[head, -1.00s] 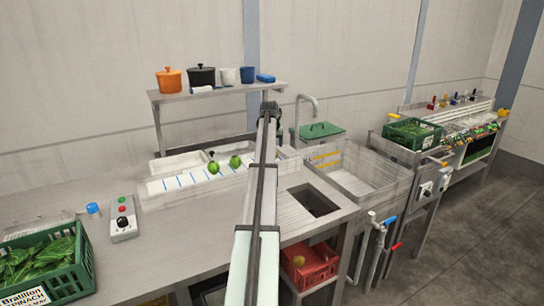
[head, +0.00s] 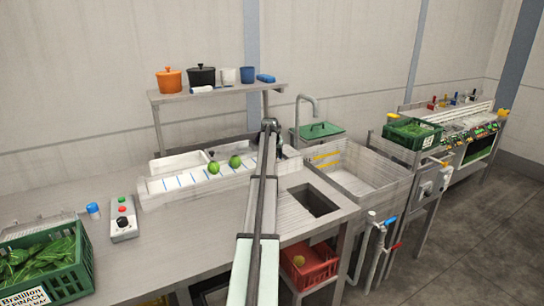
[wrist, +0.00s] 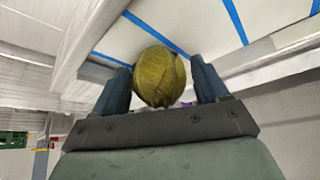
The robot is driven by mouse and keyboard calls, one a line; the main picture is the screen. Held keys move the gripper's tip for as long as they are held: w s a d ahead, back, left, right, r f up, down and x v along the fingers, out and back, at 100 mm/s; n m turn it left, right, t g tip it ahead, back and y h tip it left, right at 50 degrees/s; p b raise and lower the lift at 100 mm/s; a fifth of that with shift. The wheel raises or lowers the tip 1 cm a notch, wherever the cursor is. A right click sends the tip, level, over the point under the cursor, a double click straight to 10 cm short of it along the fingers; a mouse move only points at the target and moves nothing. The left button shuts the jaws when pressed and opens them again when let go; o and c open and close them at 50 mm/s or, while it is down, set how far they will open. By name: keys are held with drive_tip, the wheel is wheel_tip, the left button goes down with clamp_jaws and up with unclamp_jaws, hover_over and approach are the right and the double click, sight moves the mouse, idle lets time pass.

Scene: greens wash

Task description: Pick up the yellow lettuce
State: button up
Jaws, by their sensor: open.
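The yellow lettuce (wrist: 158,77) is a round, leafy, yellow-olive head in the wrist view. It sits between the two blue fingers of my gripper (wrist: 161,72), which are open with a small gap showing on each side. Behind it is a white surface with blue stripes. In the head view my own arm covers this spot, so neither this lettuce nor the fingertips can be made out clearly there.
Two green heads (head: 235,161) lie on the blue-striped white channel (head: 165,184) left of my arm. A steel basin (head: 352,180) is to the right. A red crate (head: 318,262) below holds a yellow-green ball. A spinach crate (head: 70,282) and control box (head: 123,222) stand left.

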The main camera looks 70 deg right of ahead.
drive_tip(key=shift+c, duration=0.5)
drive_tip(key=c, duration=0.7)
drive_tip(key=shift+c, duration=0.2)
